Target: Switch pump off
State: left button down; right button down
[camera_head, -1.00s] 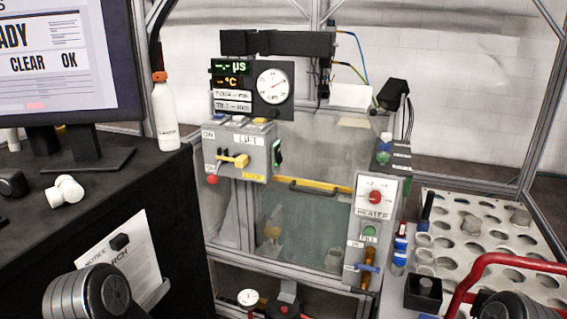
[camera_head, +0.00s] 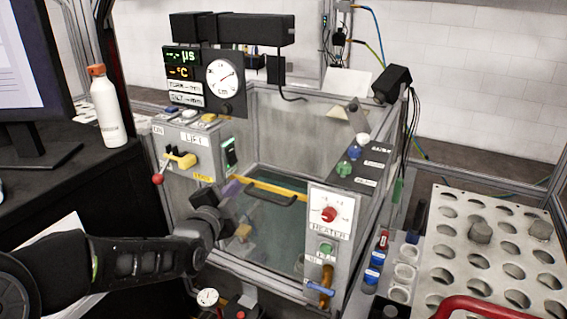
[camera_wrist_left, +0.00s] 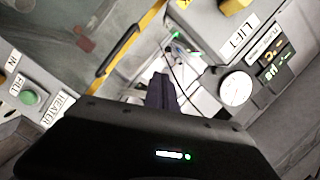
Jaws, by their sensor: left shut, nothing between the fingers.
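A green-lit rocker switch (camera_head: 230,152) sits on the right side face of the grey LIFT box (camera_head: 180,150). No pump label is readable, so I cannot tell for sure that this is the pump switch. A green glow (camera_wrist_left: 174,36) near the LIFT box shows in the left wrist view. My left gripper (camera_head: 232,188) is shut and empty, below the rocker switch and apart from it, close to the tank's front. Its dark fingers (camera_wrist_left: 162,92) point toward the tank in the left wrist view. My right gripper is out of view.
A yellow bar with a black handle (camera_head: 275,192) crosses the tank. The HEATER panel (camera_head: 330,212) with a red knob stands at right. A perforated rack (camera_head: 480,270) is further right. A bottle (camera_head: 107,108) stands on the left desk.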

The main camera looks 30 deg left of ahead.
aim_at(232, 155)
pick_arm(q)
jog(key=shift+s+a+r+m, duration=0.2)
jog(key=shift+r+m, duration=0.1)
jog(key=shift+m, duration=0.8)
jog(key=shift+w, duration=0.1)
jog(key=w+a+p, duration=0.1)
jog(key=w+a, duration=0.1)
jog(key=w, duration=0.1)
jog(key=w+a+f+p, duration=0.1)
jog(key=w+a, duration=0.1)
jog(key=w, duration=0.1)
jog(key=w+a+f+p, duration=0.1)
jog(key=w+a, duration=0.1)
jog(key=w, duration=0.1)
jog(key=shift+w+a+p, duration=0.15)
jog(key=shift+p, duration=0.25)
